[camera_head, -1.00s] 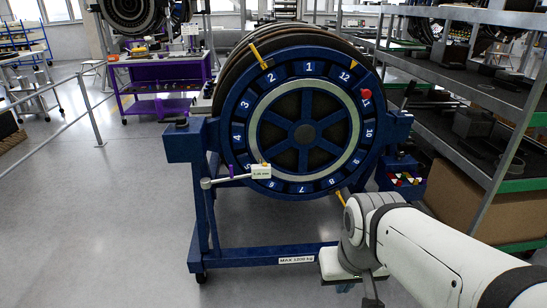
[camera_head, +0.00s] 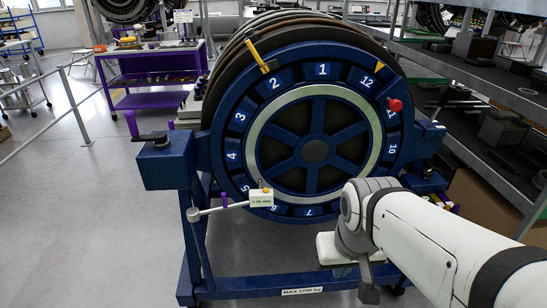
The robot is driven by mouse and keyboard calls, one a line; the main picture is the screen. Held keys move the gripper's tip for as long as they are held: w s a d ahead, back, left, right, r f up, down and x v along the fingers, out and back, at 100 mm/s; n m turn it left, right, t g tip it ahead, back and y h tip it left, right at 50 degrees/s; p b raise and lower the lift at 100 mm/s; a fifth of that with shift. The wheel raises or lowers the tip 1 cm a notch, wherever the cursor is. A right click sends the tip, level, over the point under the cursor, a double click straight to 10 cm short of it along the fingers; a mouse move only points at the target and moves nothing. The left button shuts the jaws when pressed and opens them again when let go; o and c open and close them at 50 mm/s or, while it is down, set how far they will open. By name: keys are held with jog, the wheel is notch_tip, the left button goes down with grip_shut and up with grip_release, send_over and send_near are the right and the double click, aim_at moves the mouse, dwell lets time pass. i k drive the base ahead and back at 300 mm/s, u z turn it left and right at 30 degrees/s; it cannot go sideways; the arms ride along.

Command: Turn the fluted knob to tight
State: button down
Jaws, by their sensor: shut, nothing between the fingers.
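A red knob (camera_head: 394,104) sits on the rim of the blue numbered wheel (camera_head: 347,101), beside number 11. It is too small to tell whether it is fluted. A black crank handle with an upright purple grip (camera_head: 131,123) sits on the blue box at the stand's left. My gripper (camera_head: 368,286) points down at the lower right, in front of the stand's base, partly hidden by my arm. It is shut and empty, well below and apart from the red knob.
A small white gauge (camera_head: 261,197) on a rod stands at the wheel's lower left. Metal shelving (camera_head: 480,90) with dark parts is close on the right. A purple cart (camera_head: 155,75) stands behind left.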

aim_at(426, 173)
jog(key=u, duration=2.05)
jog(key=k, duration=1.65)
jog(key=z, duration=1.45)
jog(key=i, duration=1)
jog(key=z, duration=0.05)
